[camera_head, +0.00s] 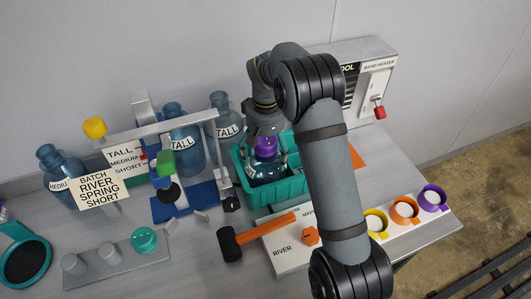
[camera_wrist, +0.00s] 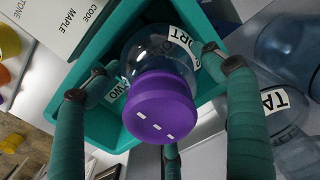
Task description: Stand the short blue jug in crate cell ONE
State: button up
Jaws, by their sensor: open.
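The short blue jug (camera_wrist: 155,50) is clear blue with a purple cap (camera_wrist: 160,108) and a partly visible label ending in ORT. It is inside the teal crate (camera_wrist: 90,50), looking upright, and also shows in the head view (camera_head: 264,170). Letters resembling ON show faintly through its body; a TWO label (camera_wrist: 115,91) is beside it. Its base is hidden, so I cannot tell whether it rests on the crate floor. My gripper (camera_wrist: 160,62) is open, with teal fingers around the jug. In the head view my gripper (camera_head: 266,136) is over the crate (camera_head: 291,190).
Several TALL jugs (camera_head: 186,145) stand left of the crate, behind a metal frame (camera_head: 160,130). A BAND HEATER box (camera_head: 350,65) stands behind. My arm hides part of the bench.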

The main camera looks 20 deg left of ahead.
aim_at(265, 139)
notch_tip(265, 139, up, 12)
jog(key=shift+r, duration=0.2)
dwell(0.4)
jog(key=shift+f, duration=0.15)
notch_tip(265, 139, down, 12)
jog(key=shift+r, duration=0.1)
notch_tip(265, 139, up, 3)
jog(key=shift+r, duration=0.75)
